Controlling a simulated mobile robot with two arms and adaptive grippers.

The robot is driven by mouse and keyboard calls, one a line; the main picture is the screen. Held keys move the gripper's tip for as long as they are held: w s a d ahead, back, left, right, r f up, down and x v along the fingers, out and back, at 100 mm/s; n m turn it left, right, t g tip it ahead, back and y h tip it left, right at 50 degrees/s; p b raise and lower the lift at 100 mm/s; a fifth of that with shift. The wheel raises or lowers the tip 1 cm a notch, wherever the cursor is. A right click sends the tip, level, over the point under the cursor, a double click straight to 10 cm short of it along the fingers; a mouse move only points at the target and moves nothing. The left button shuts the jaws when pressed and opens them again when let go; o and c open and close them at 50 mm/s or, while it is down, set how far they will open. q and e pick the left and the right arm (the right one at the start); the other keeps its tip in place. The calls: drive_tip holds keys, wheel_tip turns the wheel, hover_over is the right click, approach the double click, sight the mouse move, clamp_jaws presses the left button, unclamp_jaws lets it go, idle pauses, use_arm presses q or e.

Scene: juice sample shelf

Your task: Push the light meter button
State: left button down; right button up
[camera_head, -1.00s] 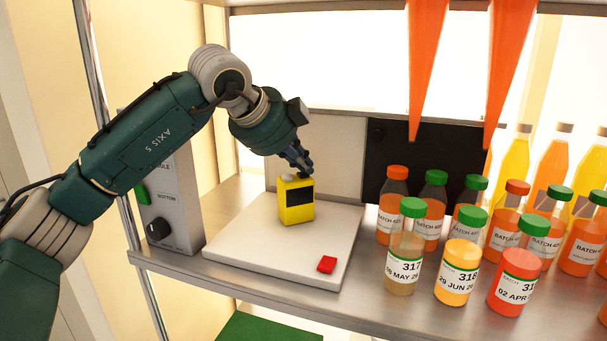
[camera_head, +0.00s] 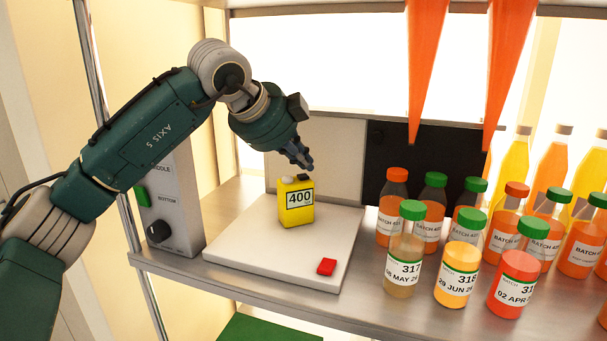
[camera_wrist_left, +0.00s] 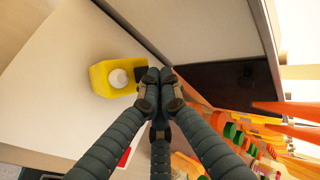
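My right gripper is not in view.
Several juice bottles crowd the shelf at right, including one labelled 317 (camera_head: 404,247). Two orange tapered shapes (camera_head: 425,65) hang above. A grey console (camera_head: 172,205) stands at left.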

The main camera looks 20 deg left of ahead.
use_arm(q)
drive_tip(key=shift+r, duration=0.15)
wheel_tip(320, 180, up, 6)
drive_tip(key=p, duration=0.4)
drive_tip(key=shift+f, duration=0.2)
